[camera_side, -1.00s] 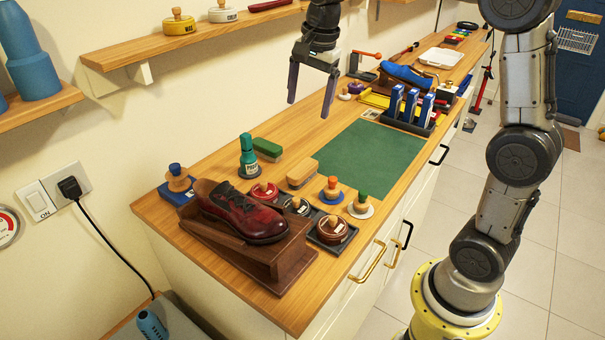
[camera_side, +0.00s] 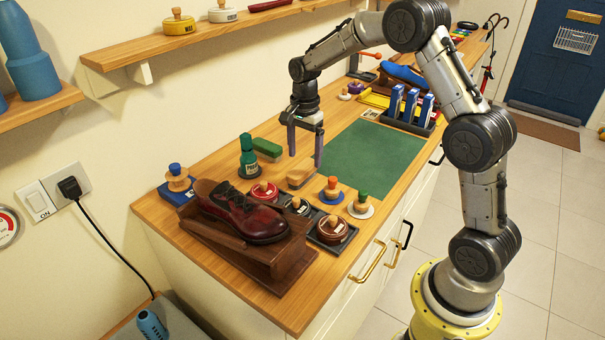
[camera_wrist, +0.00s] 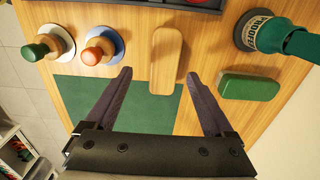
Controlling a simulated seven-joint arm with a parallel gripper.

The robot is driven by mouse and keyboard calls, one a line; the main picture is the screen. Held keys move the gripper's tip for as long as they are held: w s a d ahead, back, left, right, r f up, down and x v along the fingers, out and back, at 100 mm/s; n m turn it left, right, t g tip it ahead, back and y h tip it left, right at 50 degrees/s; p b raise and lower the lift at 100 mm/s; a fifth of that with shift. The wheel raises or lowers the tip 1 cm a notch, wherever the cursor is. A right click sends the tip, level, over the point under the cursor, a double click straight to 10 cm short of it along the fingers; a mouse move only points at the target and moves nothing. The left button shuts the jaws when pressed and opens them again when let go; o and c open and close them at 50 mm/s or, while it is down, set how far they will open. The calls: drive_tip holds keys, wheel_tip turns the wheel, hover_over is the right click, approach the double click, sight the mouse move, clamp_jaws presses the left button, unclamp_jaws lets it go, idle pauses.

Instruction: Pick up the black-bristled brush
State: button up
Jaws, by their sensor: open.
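A wood-backed brush (camera_side: 300,176) lies on the counter left of the green mat. In the wrist view its tan back (camera_wrist: 166,58) shows from above, just beyond and between the fingertips. A green-backed brush (camera_side: 267,149) lies behind it; in the wrist view it (camera_wrist: 248,87) is right of the right finger. I cannot make out black bristles on either brush; seen from above, the backs hide them. My gripper (camera_side: 305,161) is open and empty, fingers pointing down, above and close to the wood-backed brush. It also shows in the wrist view (camera_wrist: 158,74).
A green bottle (camera_side: 248,160) stands beside the green-backed brush. Two knobbed daubers (camera_side: 331,190) (camera_side: 361,205), polish tins (camera_side: 332,230) and a red shoe on a wooden stand (camera_side: 245,215) are nearer. The green mat (camera_side: 375,157) is clear. A wall shelf (camera_side: 190,47) is behind.

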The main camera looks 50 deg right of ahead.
sight(303, 168)
drive_tip(key=shift+w+f, duration=0.15)
drive_tip(key=shift+f, duration=1.25)
drive_tip(key=shift+w+f, duration=0.15)
drive_tip(key=shift+f, duration=1.2)
clamp_jaws()
